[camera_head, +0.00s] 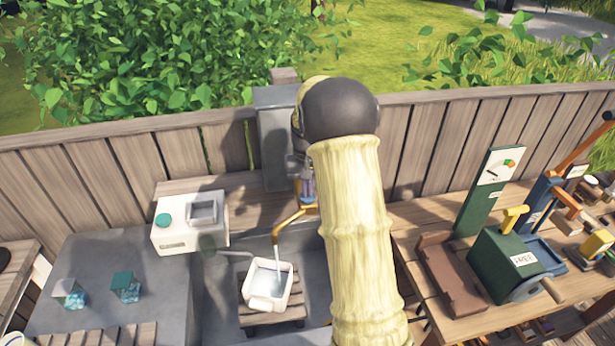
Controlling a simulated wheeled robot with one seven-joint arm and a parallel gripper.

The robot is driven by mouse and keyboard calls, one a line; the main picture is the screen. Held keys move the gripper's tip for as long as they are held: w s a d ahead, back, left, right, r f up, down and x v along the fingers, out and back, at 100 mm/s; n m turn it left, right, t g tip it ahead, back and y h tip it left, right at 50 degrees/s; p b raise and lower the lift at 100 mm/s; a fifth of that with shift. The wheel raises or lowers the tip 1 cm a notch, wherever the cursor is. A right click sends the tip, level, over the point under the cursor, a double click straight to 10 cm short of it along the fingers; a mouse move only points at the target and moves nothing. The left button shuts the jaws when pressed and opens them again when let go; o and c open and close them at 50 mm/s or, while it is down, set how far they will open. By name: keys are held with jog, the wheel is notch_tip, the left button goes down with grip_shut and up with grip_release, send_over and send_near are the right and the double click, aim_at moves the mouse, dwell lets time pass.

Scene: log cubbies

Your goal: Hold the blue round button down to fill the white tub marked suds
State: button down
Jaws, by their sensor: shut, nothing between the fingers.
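A white square tub (267,303) stands on a small slatted stand in the grey basin. A thin stream of water runs from the curved brass spout (284,221) into it. The level inside is hard to judge, and no marking on the tub is readable. My gripper (300,170) shows only in part, shut, at the front of the grey post (273,140) above the spout. My pale arm covers much of this spot. The blue round button is hidden, so contact with it cannot be seen.
A white box with a green round top piece (176,238) stands left of the basin. Two small teal-topped cubes (125,287) sit on the grey counter. A wooden bench (425,306) at right holds a green machine (505,265). A plank fence (130,165) runs behind.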

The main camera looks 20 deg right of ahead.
jog(key=shift+s+r+p, duration=0.1)
jog(key=shift+r+p, duration=1.85)
jog(key=shift+r, duration=0.35)
jog(key=shift+r+b, duration=0.25)
jog(key=shift+b, duration=0.4)
notch_tip(320, 180, up, 9)
jog(key=b, duration=0.2)
jog(key=shift+w, duration=0.2)
jog(key=shift+f, duration=0.1)
jog(key=shift+s, duration=0.1)
jog(key=shift+d, duration=0.15)
